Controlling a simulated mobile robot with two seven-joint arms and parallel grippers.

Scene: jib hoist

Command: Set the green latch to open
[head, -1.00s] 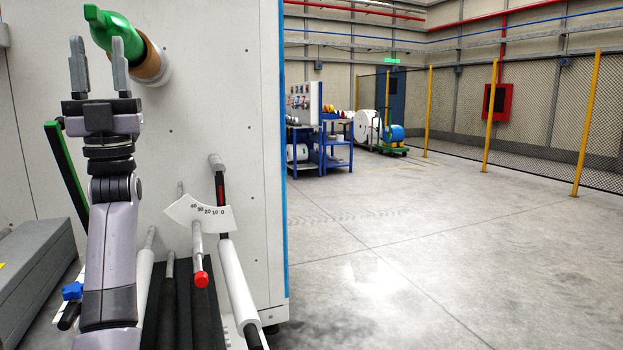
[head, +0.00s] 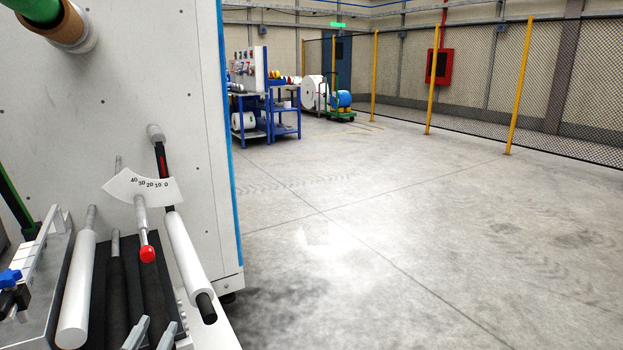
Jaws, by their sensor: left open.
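No part is marked as the green latch. A green piece (head: 35,9) on a brown core sticks out of the pale machine panel at the top left, cut off by the picture edge. A dark bar with a green edge (head: 14,200) slants down at the left edge. I cannot tell whether either is the latch. My left gripper (head: 151,336) is at the bottom edge, with only its two grey fingertips showing, apart and with nothing seen between them. It appears in front of the rollers, well below both green parts. My right gripper is out of view.
A white scale plate (head: 148,189) and a red-knobbed rod (head: 147,254) stand out from the machine panel (head: 140,90). White and black rollers (head: 78,290) lie below. A blue knob (head: 9,278) is at far left. The floor (head: 400,250) to the right is clear.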

